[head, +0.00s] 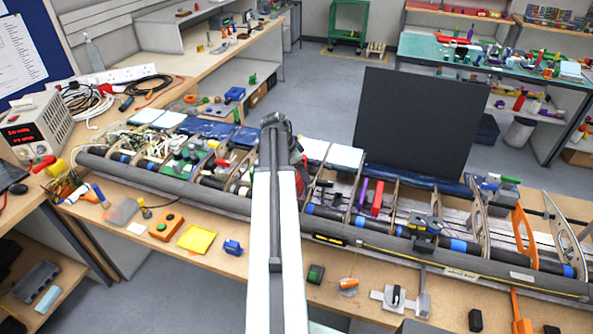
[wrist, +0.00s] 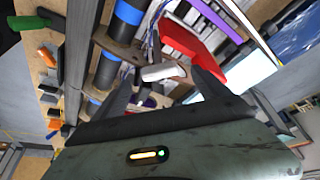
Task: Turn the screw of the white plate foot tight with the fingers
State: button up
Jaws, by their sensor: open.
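In the wrist view my gripper (wrist: 162,79) is open, with its two dark fingers spread apart. A small white cylinder (wrist: 163,72) lies sideways between the fingertips, beside a brown rib (wrist: 122,48). I cannot tell whether it touches a finger. I cannot tell for sure whether this white piece belongs to the white plate foot, and no screw thread can be made out. In the head view my own arm covers the gripper and this spot.
A red block (wrist: 217,58) and a purple strip (wrist: 215,20) are close by the right finger. A blue-banded dark tube (wrist: 108,70) runs along the left. The long wing frame (head: 450,262) with upright ribs fills the bench. A black panel (head: 415,125) stands behind.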

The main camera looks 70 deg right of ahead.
jog(key=b+x, duration=0.3)
jog(key=x, duration=0.1)
jog(key=shift+f, duration=0.3)
jog(key=shift+r, duration=0.1)
jog(key=c, duration=1.4)
jog(key=m, duration=0.1)
jog(key=m+y, duration=0.1)
jog(key=m, duration=0.1)
jog(key=shift+w+d+m+g, duration=0.15)
jog(key=shift+d+m+g, duration=0.15)
jog(key=shift+d, duration=0.05)
jog(key=m, duration=0.2)
jog(key=m+y, duration=0.1)
jog(key=shift+d+m+g+y, duration=0.15)
jog(key=shift+m+g+y, duration=0.15)
jog(key=shift+m+g, duration=0.1)
jog(key=o, duration=1)
jog(key=shift+m, duration=0.5)
jog(key=o, duration=0.4)
jog(key=shift+a, duration=0.25)
